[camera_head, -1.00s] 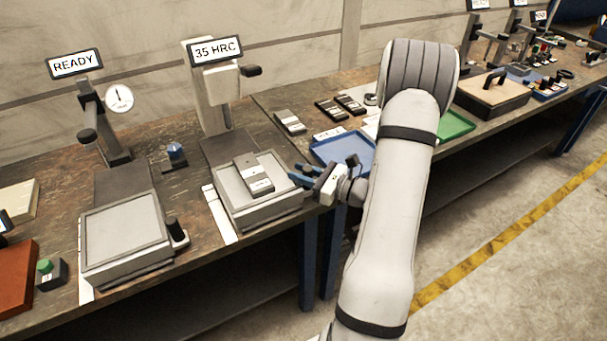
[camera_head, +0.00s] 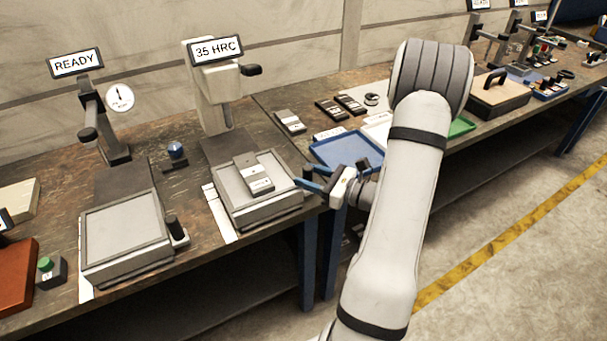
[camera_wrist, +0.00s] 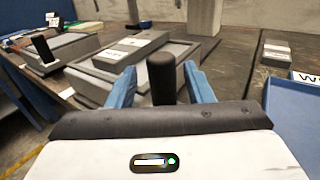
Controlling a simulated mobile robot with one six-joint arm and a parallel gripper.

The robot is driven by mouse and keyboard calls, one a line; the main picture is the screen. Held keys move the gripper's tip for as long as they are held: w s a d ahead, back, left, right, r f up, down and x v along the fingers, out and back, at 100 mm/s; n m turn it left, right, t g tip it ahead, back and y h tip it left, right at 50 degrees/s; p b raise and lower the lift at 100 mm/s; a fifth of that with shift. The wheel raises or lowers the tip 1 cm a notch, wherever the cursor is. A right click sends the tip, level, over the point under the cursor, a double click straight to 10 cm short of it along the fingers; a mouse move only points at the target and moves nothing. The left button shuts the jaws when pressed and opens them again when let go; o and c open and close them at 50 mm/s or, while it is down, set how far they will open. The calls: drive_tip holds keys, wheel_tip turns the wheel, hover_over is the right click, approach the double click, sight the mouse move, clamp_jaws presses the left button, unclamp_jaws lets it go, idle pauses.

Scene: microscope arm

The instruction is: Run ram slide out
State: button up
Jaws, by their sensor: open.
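The 35 HRC station's grey slide (camera_head: 227,205) carries a grey labelled block (camera_head: 254,174) on its plate. This slide and block also show in the wrist view, the block (camera_wrist: 130,50) beyond my fingers. An upright black post handle (camera_wrist: 162,78) stands between my blue fingers in the wrist view, with visible gaps on both sides. My gripper (camera_head: 301,176) is open at the slide's right side. In the head view I cannot make out the post. The READY station's slide (camera_head: 120,262) has its own black post (camera_head: 173,227) at its right side.
The READY sign (camera_head: 75,63) and 35 HRC sign (camera_head: 214,49) stand above their stations. A blue tray (camera_head: 340,148) lies right of the gripper, with dark blocks (camera_head: 331,108) behind it. A green button (camera_head: 45,264) is at far left. The bench front edge runs below the slides.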

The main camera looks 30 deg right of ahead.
drive_tip(key=v, duration=0.5)
drive_tip(key=shift+s+d, duration=0.2)
drive_tip(key=shift+s, duration=0.1)
